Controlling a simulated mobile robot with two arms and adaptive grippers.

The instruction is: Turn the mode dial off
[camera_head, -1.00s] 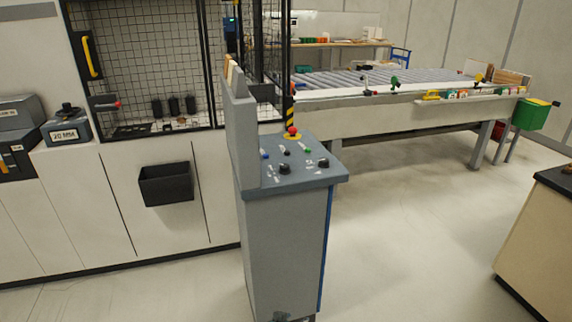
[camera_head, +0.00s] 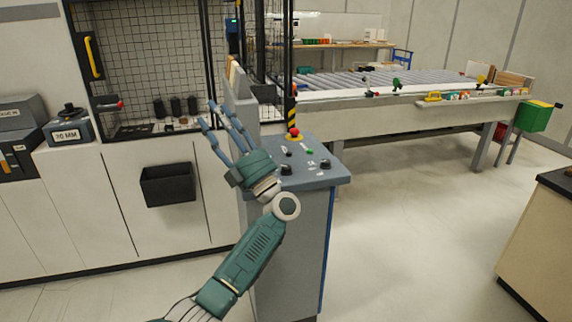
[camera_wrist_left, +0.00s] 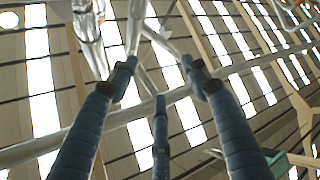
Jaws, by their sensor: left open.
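The grey control pedestal (camera_head: 290,240) stands in the middle of the head view with a sloped panel on top. Two black dials sit along the panel's front: a left dial (camera_head: 286,169) and a right dial (camera_head: 325,164). Their labels are too small to read, so I cannot tell which is the mode dial. My left gripper (camera_head: 218,122) is raised at the panel's left side, open and empty, fingers pointing up and left, apart from the dials. In the left wrist view its spread fingers (camera_wrist_left: 160,85) show only ceiling between them. My right gripper is not in view.
A red mushroom button (camera_head: 294,133) and a green button (camera_head: 309,151) sit behind the dials. An upright plate (camera_head: 241,98) borders the panel's left. A black bin (camera_head: 167,184) hangs on the machine front at left. The floor to the right is clear.

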